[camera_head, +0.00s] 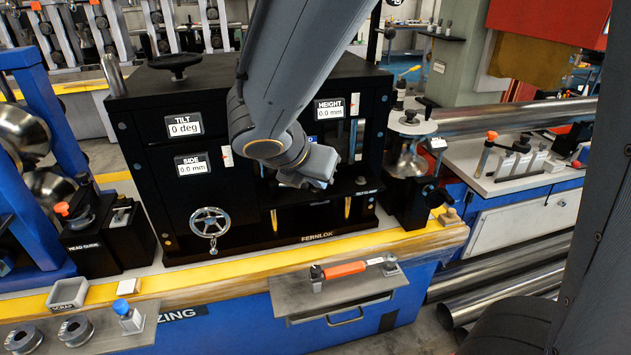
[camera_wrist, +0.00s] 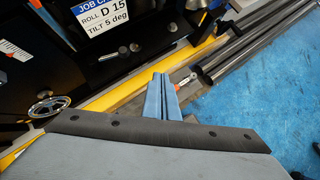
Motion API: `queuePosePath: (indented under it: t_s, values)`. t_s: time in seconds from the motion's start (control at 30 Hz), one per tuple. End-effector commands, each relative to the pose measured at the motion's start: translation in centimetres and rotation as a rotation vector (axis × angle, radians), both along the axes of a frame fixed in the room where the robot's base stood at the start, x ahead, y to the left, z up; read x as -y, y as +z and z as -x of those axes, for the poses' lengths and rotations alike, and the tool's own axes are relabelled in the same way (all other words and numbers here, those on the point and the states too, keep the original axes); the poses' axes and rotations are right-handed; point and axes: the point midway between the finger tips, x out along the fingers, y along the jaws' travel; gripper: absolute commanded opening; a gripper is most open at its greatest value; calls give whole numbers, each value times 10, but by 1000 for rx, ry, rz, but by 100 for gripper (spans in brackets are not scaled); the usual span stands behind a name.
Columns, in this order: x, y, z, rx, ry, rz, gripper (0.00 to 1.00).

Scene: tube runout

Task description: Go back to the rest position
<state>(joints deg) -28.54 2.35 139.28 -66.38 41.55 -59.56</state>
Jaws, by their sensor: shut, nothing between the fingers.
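My gripper (camera_head: 312,177) hangs in front of the black machine stand (camera_head: 250,215) in the head view, with my grey arm reaching down from the top. It touches nothing that I can see. In the wrist view my gripper (camera_wrist: 161,77) shows two blue-grey fingers pressed together, with nothing between them. The fingers point out over the yellow bench edge and the floor. My gripper and arm hide part of the stand's front, including most of the job card (camera_wrist: 100,14), which reads ROLL D 15, TILT 5 deg in the wrist view.
The stand's displays read TILT (camera_head: 184,125) 0 deg, SIDE (camera_head: 193,165) 0.0 mm and HEIGHT (camera_head: 329,108) 0.0 mm. A handwheel (camera_head: 210,222) juts from its front. An orange-handled tool (camera_head: 340,270) lies on the front shelf. Steel tubes (camera_head: 500,290) lie at lower right.

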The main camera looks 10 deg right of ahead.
Motion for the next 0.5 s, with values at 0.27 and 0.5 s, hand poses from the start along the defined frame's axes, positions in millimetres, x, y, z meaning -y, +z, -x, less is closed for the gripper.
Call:
queuePosePath:
  t_s: [0.27,0.5]
  values:
    - [0,0,1,0,-1,1,0]
    - [19,-16,17,0,-208,-127,0]
